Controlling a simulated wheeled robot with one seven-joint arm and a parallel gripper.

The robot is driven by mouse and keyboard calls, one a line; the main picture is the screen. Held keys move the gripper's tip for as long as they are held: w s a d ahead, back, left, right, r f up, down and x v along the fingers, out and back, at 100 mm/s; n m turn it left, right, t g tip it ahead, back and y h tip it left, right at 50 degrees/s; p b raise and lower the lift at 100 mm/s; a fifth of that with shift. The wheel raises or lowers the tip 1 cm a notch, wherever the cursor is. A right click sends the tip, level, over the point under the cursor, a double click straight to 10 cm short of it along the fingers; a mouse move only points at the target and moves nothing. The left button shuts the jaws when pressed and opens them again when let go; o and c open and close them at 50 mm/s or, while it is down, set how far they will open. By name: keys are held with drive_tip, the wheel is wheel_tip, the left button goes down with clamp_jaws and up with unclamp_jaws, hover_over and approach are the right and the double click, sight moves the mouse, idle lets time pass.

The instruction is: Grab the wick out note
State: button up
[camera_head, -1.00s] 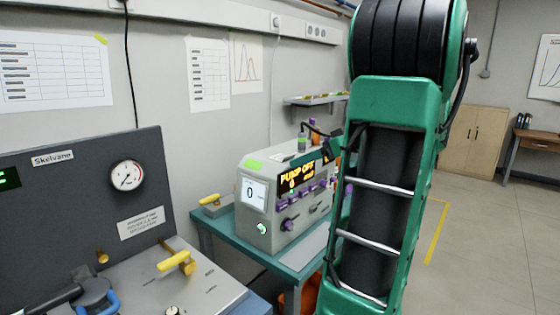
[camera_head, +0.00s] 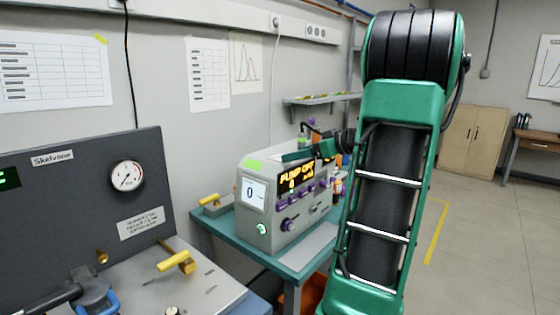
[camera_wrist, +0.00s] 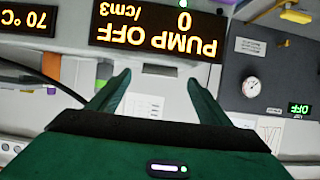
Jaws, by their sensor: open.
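I cannot read any note as the wick out note. A yellow-green patch (camera_head: 252,163) lies on the top left of the grey instrument (camera_head: 258,217), and a small yellow tag (camera_head: 100,39) is on the corner of a wall sheet. My gripper (camera_head: 290,156) is over the instrument's top edge, by its PUMP OFF display (camera_head: 298,178). In the wrist view my gripper (camera_wrist: 157,78) is open and empty, its two fingers apart. The display (camera_wrist: 155,28) shows upside down beyond the fingertips. Pale label-like patches (camera_wrist: 143,105) show between the fingers.
The instrument stands on a teal table (camera_head: 230,240). A panel marked Skelvane (camera_head: 75,200) with a gauge (camera_head: 126,176) stands at left. A yellow handle (camera_head: 177,262) is on its bench. A shelf (camera_head: 320,98) is on the wall behind. Open floor (camera_head: 475,240) lies at right.

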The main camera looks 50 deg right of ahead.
drive_tip(key=shift+x, duration=1.35)
drive_tip(key=shift+c, duration=0.6)
drive_tip(key=c, duration=1)
